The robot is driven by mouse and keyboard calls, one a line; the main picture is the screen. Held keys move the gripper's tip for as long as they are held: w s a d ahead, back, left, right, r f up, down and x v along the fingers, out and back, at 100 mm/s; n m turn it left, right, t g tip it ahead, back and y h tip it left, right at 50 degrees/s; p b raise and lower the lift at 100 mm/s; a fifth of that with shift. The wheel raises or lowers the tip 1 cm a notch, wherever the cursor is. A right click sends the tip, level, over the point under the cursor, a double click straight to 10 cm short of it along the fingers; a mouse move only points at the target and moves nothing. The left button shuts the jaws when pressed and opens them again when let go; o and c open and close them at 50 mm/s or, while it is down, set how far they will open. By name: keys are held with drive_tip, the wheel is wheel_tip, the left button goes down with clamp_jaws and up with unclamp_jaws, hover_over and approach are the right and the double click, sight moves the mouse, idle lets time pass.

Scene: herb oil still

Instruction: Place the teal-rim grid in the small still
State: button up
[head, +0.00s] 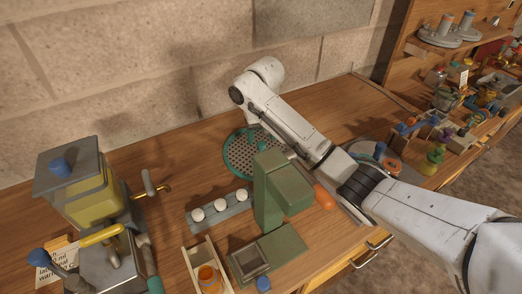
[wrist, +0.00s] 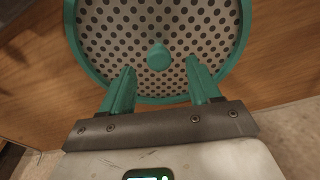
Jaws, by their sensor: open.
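The teal-rim grid (head: 237,157) is a round, perforated grey disc with a teal rim, lying on the wooden bench near the stone wall. In the wrist view the grid (wrist: 110,35) fills the upper middle, with a teal knob at its centre. My gripper (wrist: 160,66) is open and empty, its two teal fingers pointing at the grid, one on each side of the knob. Contact cannot be told. In the head view the gripper is mostly hidden by my arm and a green device. A grey and yellow apparatus (head: 92,205) with pipes stands at left; whether it is the small still is unclear.
The green device (head: 268,190) stands just in front of the grid. A grey strip with white balls (head: 219,208) and a wooden tray (head: 190,258) with an orange jar lie nearer. At right are a round grey plate (head: 368,147) and crowded small items.

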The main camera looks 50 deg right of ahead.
sight(261, 148)
drive_tip(key=shift+w+d+f, duration=0.1)
drive_tip(key=shift+f, duration=1.35)
drive_tip(key=shift+c, duration=0.2)
clamp_jaws()
drive_tip(key=shift+r, duration=0.1)
